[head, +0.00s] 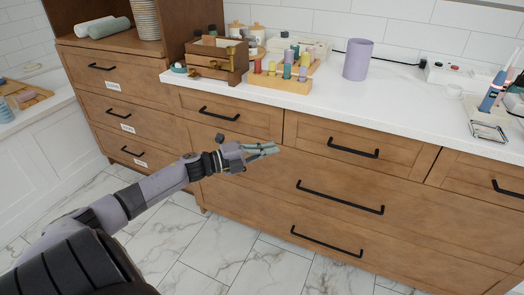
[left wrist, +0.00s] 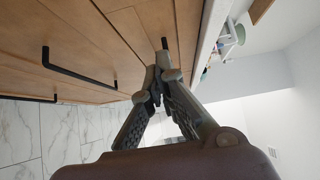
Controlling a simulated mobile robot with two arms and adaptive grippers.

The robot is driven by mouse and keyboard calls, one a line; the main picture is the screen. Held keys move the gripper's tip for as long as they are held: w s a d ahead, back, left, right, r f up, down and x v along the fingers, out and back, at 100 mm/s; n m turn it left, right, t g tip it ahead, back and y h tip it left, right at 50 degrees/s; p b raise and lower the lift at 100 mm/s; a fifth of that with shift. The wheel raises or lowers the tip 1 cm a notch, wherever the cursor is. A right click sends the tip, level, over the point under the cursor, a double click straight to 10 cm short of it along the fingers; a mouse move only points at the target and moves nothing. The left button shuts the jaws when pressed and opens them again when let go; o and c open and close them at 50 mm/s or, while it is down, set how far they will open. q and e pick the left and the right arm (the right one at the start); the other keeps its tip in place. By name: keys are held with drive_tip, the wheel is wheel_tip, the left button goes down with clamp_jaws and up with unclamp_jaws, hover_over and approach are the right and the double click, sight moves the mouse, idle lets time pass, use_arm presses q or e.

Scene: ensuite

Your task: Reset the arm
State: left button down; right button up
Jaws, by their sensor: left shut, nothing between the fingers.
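My left arm reaches in from the lower left of the head view. Its gripper (head: 276,148) is in front of the wooden drawer cabinet (head: 240,182), below the counter's front edge. The fingers are shut and hold nothing. In the left wrist view the two fingertips (left wrist: 160,60) meet, with drawer fronts and black handles to the left. I cannot tell whether the fingertips touch the cabinet. My right gripper is not in view.
The white counter (head: 420,118) holds a wooden box (head: 215,60), a tray of bottles (head: 280,83), a purple cup (head: 357,60) and a toothbrush stand (head: 488,130). Black drawer handles (head: 340,198) stick out. The marble floor (head: 270,268) in front looks clear.

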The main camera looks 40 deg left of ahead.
use_arm(q)
drive_tip(key=shift+v, duration=1)
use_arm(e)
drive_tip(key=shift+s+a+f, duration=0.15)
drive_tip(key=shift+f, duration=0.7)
